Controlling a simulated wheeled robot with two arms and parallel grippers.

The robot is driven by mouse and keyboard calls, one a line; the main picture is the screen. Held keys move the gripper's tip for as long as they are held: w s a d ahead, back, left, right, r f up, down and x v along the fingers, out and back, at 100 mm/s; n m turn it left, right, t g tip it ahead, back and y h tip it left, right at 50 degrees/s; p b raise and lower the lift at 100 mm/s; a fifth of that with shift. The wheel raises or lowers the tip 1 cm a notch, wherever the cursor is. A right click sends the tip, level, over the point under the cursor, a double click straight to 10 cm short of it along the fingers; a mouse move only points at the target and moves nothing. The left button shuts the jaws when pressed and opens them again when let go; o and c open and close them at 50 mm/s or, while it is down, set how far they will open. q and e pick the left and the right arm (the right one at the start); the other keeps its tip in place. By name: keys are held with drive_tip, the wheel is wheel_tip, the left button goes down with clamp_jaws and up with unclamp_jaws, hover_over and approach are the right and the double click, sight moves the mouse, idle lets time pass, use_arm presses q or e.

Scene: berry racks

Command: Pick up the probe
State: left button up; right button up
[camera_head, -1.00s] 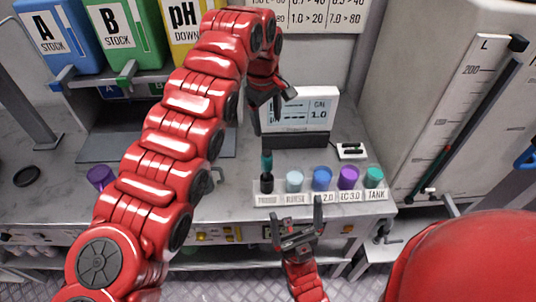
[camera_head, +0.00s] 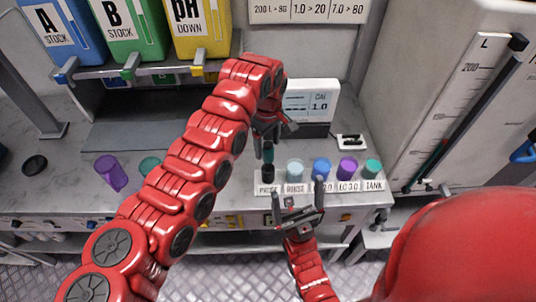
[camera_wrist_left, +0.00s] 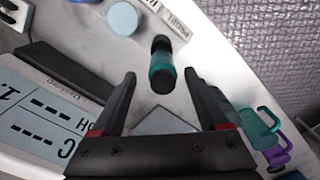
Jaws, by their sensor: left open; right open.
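The probe (camera_head: 268,160), a slim stick with a teal middle and dark ends, stands upright in the spot labelled PROBE at the left end of the rack (camera_head: 325,187). My left gripper (camera_head: 276,138) is open and just above the probe, close to its top. In the left wrist view the probe (camera_wrist_left: 162,65) shows between and slightly ahead of the two open fingertips (camera_wrist_left: 160,76); contact cannot be made out. My right gripper (camera_head: 299,188) is open and empty, in front of the rack and lower in the picture.
Several coloured cups, including a light blue one (camera_head: 295,171), stand along the rack. A meter (camera_head: 312,103) stands behind it. Purple (camera_head: 111,172) and teal (camera_head: 149,166) cups are on the counter to the left. A tall tank (camera_head: 435,95) rises at the right.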

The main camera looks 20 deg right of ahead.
sight(268, 158)
use_arm(q)
drive_tip(key=shift+f+p, duration=0.35)
drive_tip(key=shift+f, duration=0.05)
drive_tip(key=shift+s+a+f+p, duration=0.1)
drive_tip(key=shift+s+f+p, duration=0.1)
drive_tip(key=shift+f+p, duration=0.35)
drive_tip(key=shift+s+f+p, duration=0.15)
drive_tip(key=shift+f+p, duration=0.25)
drive_tip(key=shift+p, duration=0.2)
wheel_tip(268, 158, down, 2)
drive_tip(key=shift+f, duration=0.45)
drive_tip(key=shift+c, duration=0.5)
clamp_jaws()
